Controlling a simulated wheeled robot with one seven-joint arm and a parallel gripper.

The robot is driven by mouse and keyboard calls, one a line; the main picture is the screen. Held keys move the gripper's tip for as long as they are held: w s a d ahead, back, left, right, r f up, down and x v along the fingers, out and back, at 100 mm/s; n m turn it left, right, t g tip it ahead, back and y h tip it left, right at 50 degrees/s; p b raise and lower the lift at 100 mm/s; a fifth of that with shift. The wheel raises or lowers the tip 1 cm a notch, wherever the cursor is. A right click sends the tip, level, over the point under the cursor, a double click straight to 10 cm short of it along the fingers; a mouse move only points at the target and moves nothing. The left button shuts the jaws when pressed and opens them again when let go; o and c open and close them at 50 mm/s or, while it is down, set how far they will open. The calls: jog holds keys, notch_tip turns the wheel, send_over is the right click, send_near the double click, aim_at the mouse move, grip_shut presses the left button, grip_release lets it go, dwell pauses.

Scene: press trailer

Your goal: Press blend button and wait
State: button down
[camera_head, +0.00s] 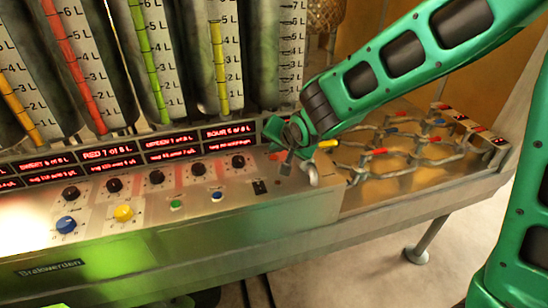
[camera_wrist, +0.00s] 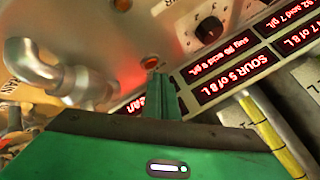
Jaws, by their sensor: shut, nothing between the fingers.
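The control panel (camera_head: 150,225) carries a small green button (camera_head: 176,205) and a small blue button (camera_head: 216,195). I cannot read which one is labelled blend. My gripper (camera_head: 287,167) is shut and empty, at the panel's right end, right of both buttons. In the wrist view my gripper's shut fingers (camera_wrist: 163,83) point at the panel, with a round orange-red button (camera_wrist: 150,62) just beyond their tips. Whether they touch it I cannot tell. A label beside the fingers is partly hidden and shows only "EAN".
Black knobs (camera_head: 157,177), a blue knob (camera_head: 67,224) and a yellow knob (camera_head: 123,212) stand on the panel. Red displays (camera_head: 230,132) and tall coloured gauges (camera_head: 219,55) rise behind. A metal pipe (camera_wrist: 60,76) bends close beside my gripper. A pipe rack (camera_head: 400,160) lies right.

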jog(key=shift+f, duration=0.1)
jog(key=shift+f, duration=0.3)
jog(key=shift+f, duration=0.35)
dwell(0.9)
dwell(0.4)
jog(key=shift+r, duration=0.8)
jog(key=shift+r, duration=2.5)
notch_tip(320, 180, up, 10)
